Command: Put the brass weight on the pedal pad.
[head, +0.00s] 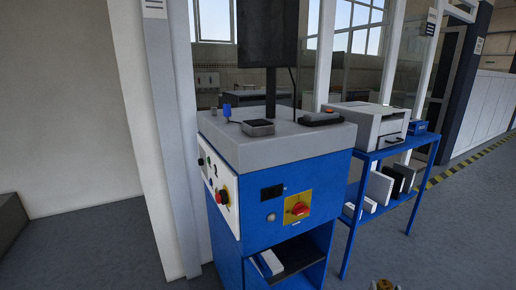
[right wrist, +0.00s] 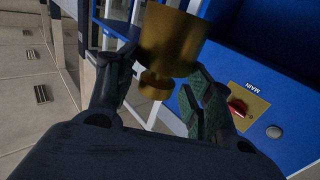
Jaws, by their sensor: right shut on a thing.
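The brass weight (right wrist: 170,40) is a gold-coloured cylinder with a narrower neck and knob. In the right wrist view it sits between the two fingers of my right gripper (right wrist: 158,82), which is shut on it. Its wide part extends beyond the fingertips. In the head view only a bit of brass (head: 384,285) shows at the bottom edge, to the right of the blue cabinet. I cannot pick out the pedal pad for certain; a dark flat surface (head: 298,257) lies in the cabinet's low open bay. My left gripper is not in view.
The blue cabinet (head: 262,182) has a grey top, a red main switch (head: 300,208) and a side button panel. A blue shelf rack (head: 349,240) with a printer (head: 372,122) stands at right. The floor in front of the rack looks clear.

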